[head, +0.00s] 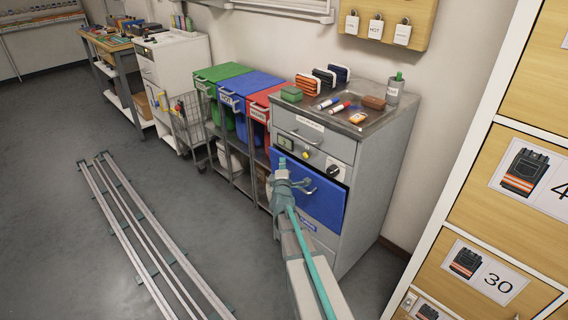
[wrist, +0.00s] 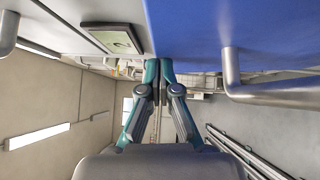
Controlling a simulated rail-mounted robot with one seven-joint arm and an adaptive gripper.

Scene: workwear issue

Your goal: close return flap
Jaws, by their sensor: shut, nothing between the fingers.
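The return flap (head: 325,207) is a blue panel with a metal bar handle on the front of a grey cabinet (head: 373,185). It seems to stand slightly out from the front, but I cannot tell how far. My gripper (head: 282,161) is shut and empty, in front of the flap's upper left part, and it hides some of the panel. In the wrist view the shut fingertips (wrist: 159,62) are close to the blue flap's edge (wrist: 185,25), with the handle (wrist: 232,75) to the right. I cannot tell whether they touch it.
Green, blue and red bins (head: 235,87) stand left of the cabinet. Markers, a bottle (head: 394,88) and other small items lie on its top. A wooden locker unit (head: 490,215) stands close on the right. Open floor with rails (head: 150,240) lies to the left.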

